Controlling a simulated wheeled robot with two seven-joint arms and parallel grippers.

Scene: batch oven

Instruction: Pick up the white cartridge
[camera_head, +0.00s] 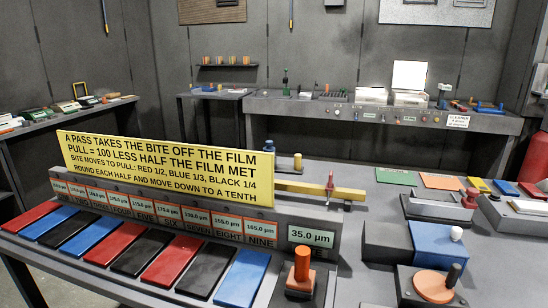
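Neither of my grippers is in view. I cannot tell for certain which thing is the white cartridge. A small white rounded piece (457,233) stands on the blue block (400,243) at the right of the near table. A pale flat piece (528,206) lies at the right edge. White boxes (373,95) stand on the far bench, one with a raised white panel (409,75).
A yellow sign (165,166) stands over a row of red, blue and black plates (128,254). An orange post (302,264) and an orange disc with a dark handle (434,286) stand at the front. Grey tabletop (350,205) shows bare in the middle.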

